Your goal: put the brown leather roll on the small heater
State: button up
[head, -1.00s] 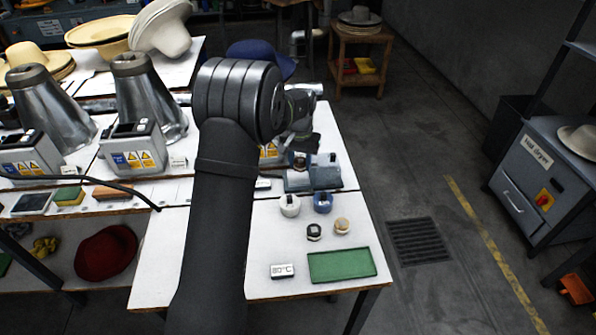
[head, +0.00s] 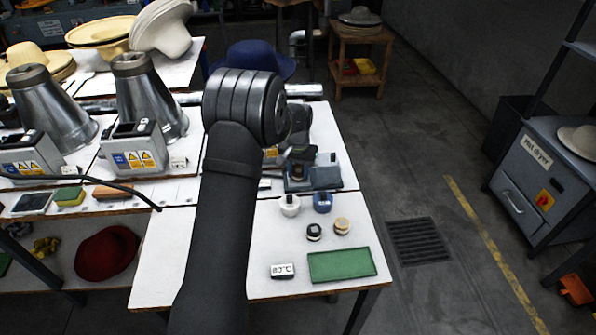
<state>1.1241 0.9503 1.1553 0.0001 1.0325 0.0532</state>
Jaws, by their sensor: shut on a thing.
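My gripper (head: 298,163) is partly hidden behind my arm's dark wrist link. It is shut on a small brownish thing, which I take to be the brown leather roll (head: 298,172); it is tiny and mostly covered by the fingers. The gripper is over a low blue-grey unit (head: 326,178) on the right side of the white table, which looks like the small heater. I cannot tell whether the roll touches it.
A white roll (head: 290,205), a blue roll (head: 323,202), a black-and-white roll (head: 314,232) and a tan roll (head: 342,226) stand in front. A green mat (head: 341,266) and an 80°C sign (head: 282,271) lie nearer. A blue hat (head: 252,58) is behind.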

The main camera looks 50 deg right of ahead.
aim_at(298, 172)
jog(key=shift+s+a+f, duration=0.1)
jog(key=shift+a+f, duration=0.05)
jog(key=shift+f, duration=0.45)
jog(key=o, duration=1)
jog(key=shift+c, duration=0.2)
notch_tip(298, 172, up, 14)
jog(key=shift+f, duration=0.25)
jog(key=shift+f, duration=0.1)
notch_tip(298, 172, down, 11)
jog(key=shift+f, duration=0.15)
jog(key=shift+o, duration=0.5)
